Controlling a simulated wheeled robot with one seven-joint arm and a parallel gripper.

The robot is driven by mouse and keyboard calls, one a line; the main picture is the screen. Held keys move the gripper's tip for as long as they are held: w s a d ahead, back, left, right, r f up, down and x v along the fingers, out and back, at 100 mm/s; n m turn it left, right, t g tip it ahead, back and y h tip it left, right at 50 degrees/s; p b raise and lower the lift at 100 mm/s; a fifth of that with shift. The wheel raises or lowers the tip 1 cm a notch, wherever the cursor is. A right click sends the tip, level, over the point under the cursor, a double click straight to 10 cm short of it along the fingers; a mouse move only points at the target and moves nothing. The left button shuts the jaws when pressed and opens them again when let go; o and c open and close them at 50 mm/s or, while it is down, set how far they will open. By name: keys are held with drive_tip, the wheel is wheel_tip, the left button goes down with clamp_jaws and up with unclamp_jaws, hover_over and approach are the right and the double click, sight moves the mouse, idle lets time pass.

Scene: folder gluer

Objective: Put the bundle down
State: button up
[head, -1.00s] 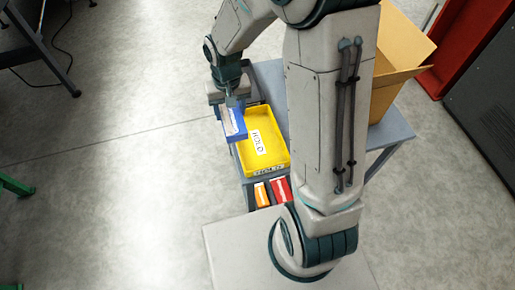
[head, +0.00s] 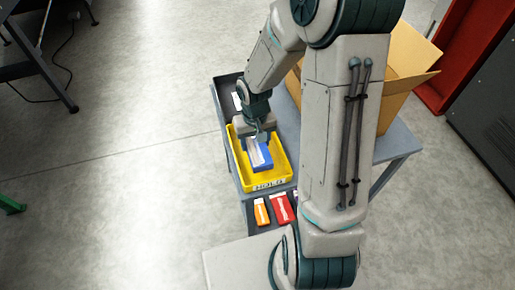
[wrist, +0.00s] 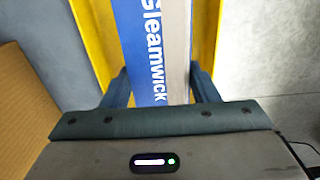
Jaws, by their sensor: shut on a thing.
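My gripper (head: 256,136) points down over the yellow tray (head: 284,170) and is shut on the blue and pale bundle (head: 261,160). In the wrist view the bundle (wrist: 148,45) shows the word "Gleamwick" and sits between my two fingers (wrist: 160,88). Yellow tray walls (wrist: 203,30) show on both sides of it. The bundle is within the tray's outline; I cannot tell whether it touches the tray floor. The bundle and gripper hide much of the tray's floor.
A dark tray (head: 226,88) with a white label lies behind the yellow one. An open cardboard box (head: 405,60) stands to the right on the grey table (head: 398,146). Orange (head: 261,212) and red (head: 281,208) packs lie at the near end, below the yellow tray.

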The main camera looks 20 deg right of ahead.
sight(257, 149)
drive_tip(key=shift+w+d+f, duration=0.1)
drive_tip(key=shift+d+f, duration=0.3)
drive_tip(key=shift+d, duration=0.05)
drive_tip(key=shift+f+b, duration=0.45)
drive_tip(key=shift+f, duration=1.4)
drive_tip(key=shift+f, duration=0.1)
drive_tip(key=o, duration=1.1)
drive_tip(key=shift+c, duration=0.2)
